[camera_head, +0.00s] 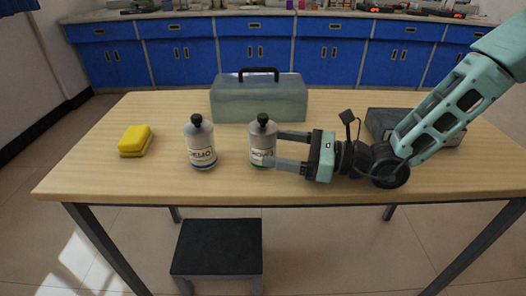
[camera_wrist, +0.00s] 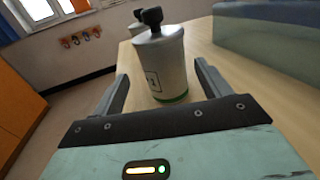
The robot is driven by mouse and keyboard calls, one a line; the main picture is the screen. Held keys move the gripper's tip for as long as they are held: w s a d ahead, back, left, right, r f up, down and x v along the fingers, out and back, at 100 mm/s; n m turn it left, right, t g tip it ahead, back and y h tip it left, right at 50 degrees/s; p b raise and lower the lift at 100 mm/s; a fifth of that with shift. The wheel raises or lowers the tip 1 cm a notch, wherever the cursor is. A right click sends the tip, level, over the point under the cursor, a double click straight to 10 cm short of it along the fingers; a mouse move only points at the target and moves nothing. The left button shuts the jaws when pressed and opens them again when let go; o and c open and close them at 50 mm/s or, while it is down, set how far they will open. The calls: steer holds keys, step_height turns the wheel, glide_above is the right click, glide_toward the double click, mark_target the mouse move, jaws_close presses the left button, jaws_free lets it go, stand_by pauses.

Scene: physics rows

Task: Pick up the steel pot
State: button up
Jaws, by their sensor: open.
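Two grey metal-looking canisters with black knobs stand upright on the table. The right canister (camera_head: 262,138) has a label and a green band at its base; the left canister (camera_head: 200,143) has a label and a blue band. Either may be the steel pot; I cannot tell which. My gripper (camera_head: 273,148) is open and comes in from the right, its fingertips at the right canister's near and far sides. In the wrist view the green-banded canister (camera_wrist: 160,68) stands ahead between the open fingers, with a clear gap on each side. It hides most of the other canister.
A yellow sponge-like block (camera_head: 134,140) lies at the left on the wooden table (camera_head: 105,178). A translucent green-grey toolbox (camera_head: 258,103) stands behind the canisters. A dark grey box (camera_head: 388,122) lies behind my arm. A dark stool (camera_head: 218,247) stands in front below.

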mark_target(256, 142)
steer(key=shift+w+b+x, duration=0.15)
steer(key=shift+b+x, duration=0.2)
steer(key=shift+x, duration=1.1)
steer(key=shift+w+b+x, duration=0.1)
steer(key=shift+b+x, duration=0.25)
steer(key=shift+x, duration=1.1)
steer(key=shift+d+r, duration=0.1)
steer(key=c, duration=1.3)
